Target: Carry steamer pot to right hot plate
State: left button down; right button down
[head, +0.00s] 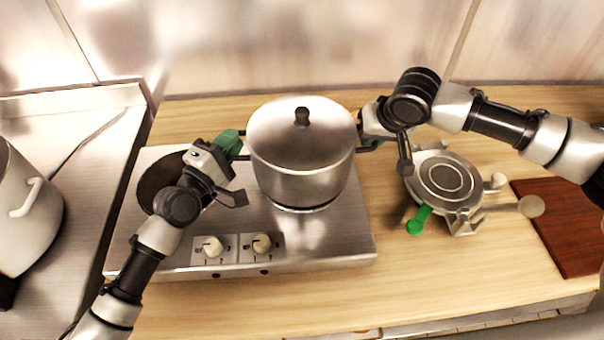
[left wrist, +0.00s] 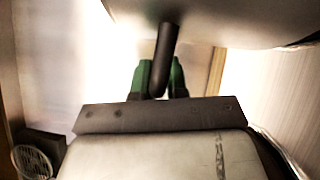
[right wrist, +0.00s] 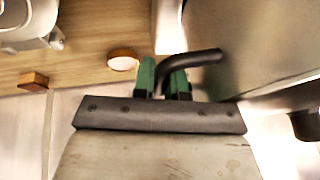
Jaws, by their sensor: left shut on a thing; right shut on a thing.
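The steamer pot (head: 300,180) is a steel pot with a lid and black knob, upright over the right side of the two-plate cooker (head: 330,240). The right hot plate (head: 306,209) is mostly hidden; only a dark rim shows under the pot, and I cannot tell if they touch. The left hot plate (head: 150,182) is bare, partly behind my left arm. My left gripper (head: 232,145) is shut on the pot's left black handle (left wrist: 165,55). My right gripper (head: 369,142) is shut on its right black handle (right wrist: 202,58).
A round metal appliance (head: 445,180) with a green handle (head: 419,220) stands right of the cooker. A reddish-brown board (head: 565,225) lies further right. Another large pot (head: 30,215) stands at far left. The wooden counter in front of the appliance is clear.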

pick_arm(q)
jog(key=shift+f+b, duration=0.4)
jog(key=shift+b, duration=0.05)
pick_arm(e)
jog(key=shift+d+f, duration=0.15)
jog(key=shift+f, duration=0.45)
pick_arm(q)
jog(key=c, duration=1.5)
grip_release()
pick_arm(e)
jog(key=c, duration=1.6)
grip_release()
pick_arm(q)
jog(key=o, duration=0.4)
jog(key=shift+s, duration=0.15)
pick_arm(e)
jog(key=o, duration=0.4)
jog(key=shift+s, duration=0.15)
pick_arm(q)
jog(key=shift+f, duration=0.1)
pick_arm(e)
jog(key=shift+o, duration=0.2)
pick_arm(q)
jog(key=v, duration=1.1)
jog(key=shift+s+a, duration=0.2)
jog(key=shift+s, duration=0.1)
pick_arm(e)
jog(key=shift+r, duration=0.1)
jog(key=v, duration=1.2)
